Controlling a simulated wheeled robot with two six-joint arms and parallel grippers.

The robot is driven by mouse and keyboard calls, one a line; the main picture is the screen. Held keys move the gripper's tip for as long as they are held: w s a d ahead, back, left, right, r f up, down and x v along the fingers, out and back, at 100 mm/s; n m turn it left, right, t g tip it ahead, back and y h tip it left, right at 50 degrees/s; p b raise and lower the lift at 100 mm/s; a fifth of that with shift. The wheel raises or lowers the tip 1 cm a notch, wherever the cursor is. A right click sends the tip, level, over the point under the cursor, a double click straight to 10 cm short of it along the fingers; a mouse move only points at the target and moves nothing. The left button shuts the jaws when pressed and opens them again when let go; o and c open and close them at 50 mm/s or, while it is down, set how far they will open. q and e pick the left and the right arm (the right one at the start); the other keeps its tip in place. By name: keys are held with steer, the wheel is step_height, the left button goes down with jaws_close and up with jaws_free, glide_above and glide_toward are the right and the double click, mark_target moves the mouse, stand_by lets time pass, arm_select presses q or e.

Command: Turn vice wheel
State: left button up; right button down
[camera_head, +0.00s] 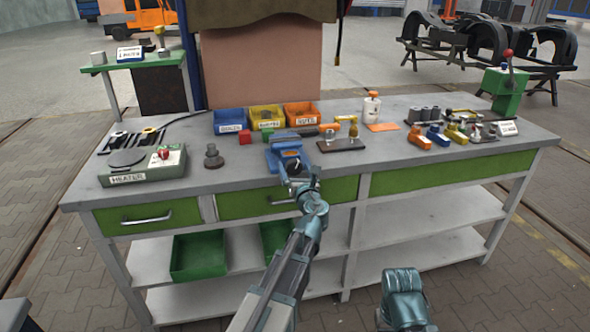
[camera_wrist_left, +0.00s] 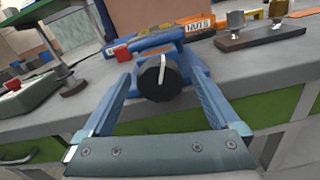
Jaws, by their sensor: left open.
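The blue vice (camera_head: 286,152) stands at the front edge of the workbench, near its middle. Its black round wheel with a pale handle bar (camera_wrist_left: 160,78) faces me in the left wrist view. My left gripper (camera_head: 300,182) is in front of the vice, and its arm hides part of the vice front. In the left wrist view the blue fingers of my left gripper (camera_wrist_left: 160,102) are spread wide on either side of the wheel, with nothing held between them. My right arm shows only as a teal part at the bottom of the head view; its fingers are not seen.
The grey workbench (camera_head: 232,178) has a green drawer below the vice. A heater box (camera_head: 146,168) is on the left. Blue, yellow and orange bins (camera_head: 302,115) stand behind. A brown fixture board (camera_head: 340,146) lies close right of the vice.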

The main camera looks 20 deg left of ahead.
arm_select(q)
steer(key=shift+w+a, duration=0.1)
steer(key=c, duration=1.4)
steer(key=shift+n, duration=0.4)
